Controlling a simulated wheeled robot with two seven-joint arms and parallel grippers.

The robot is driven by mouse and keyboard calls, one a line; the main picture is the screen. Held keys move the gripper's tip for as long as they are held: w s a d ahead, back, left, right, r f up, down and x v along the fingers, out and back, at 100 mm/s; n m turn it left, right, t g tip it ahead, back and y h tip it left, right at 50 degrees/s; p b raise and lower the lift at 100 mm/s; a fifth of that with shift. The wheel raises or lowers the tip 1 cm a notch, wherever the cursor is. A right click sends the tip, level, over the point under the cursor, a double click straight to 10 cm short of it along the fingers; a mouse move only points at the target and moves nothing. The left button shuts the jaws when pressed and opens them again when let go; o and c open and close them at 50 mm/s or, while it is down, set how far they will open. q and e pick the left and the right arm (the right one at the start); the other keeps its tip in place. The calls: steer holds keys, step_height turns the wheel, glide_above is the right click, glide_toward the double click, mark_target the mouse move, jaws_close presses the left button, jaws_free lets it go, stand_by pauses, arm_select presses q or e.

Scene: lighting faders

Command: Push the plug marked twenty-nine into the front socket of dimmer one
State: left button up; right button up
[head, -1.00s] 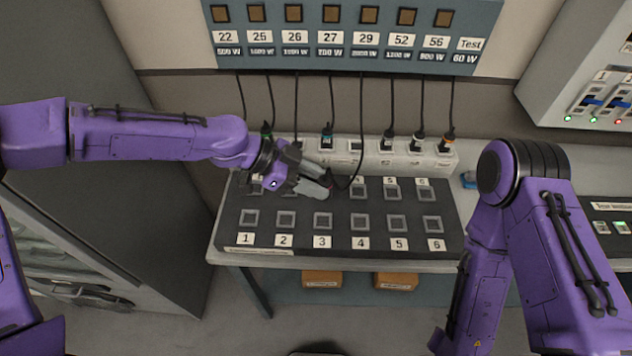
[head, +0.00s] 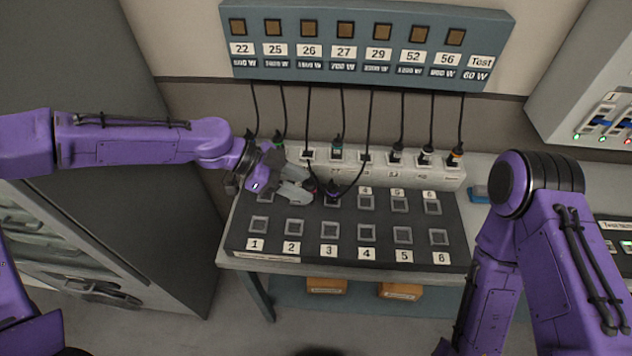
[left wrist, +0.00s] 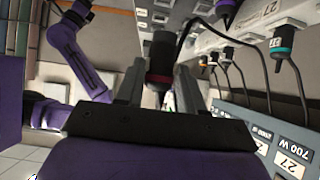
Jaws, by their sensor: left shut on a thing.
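My left gripper (head: 308,190) is shut on a dark plug with a red ring, which shows clearly between the fingers in the left wrist view (left wrist: 159,62). Its marking is hidden; its cable appears to run up to the 29 outlet (head: 379,55). The gripper is over the back row of the dimmer panel (head: 315,253), left of a dark purple-tinted plug (head: 332,192) at the third back position. The front socket of dimmer one (head: 259,225) is empty, left and nearer than the gripper. My right gripper is out of view.
Behind the panel stands a pale socket strip (head: 390,172) with several plugs, including a teal one (head: 337,148). Hanging cables cross the space above the back row. The front row is clear. A blue item (head: 479,194) lies at the right.

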arm_select(q)
steer(key=a+p, duration=0.3)
steer(key=a, duration=1)
steer(key=shift+a, duration=0.2)
step_height(320, 180, down, 9)
steer(key=b, duration=0.8)
stand_by(0.6)
steer(key=shift+f+b, duration=1.05)
steer(key=shift+b, duration=0.05)
steer(key=shift+f+b, duration=0.95)
steer(key=shift+b, duration=0.15)
stand_by(0.9)
steer(key=shift+s+f, duration=0.1)
stand_by(0.4)
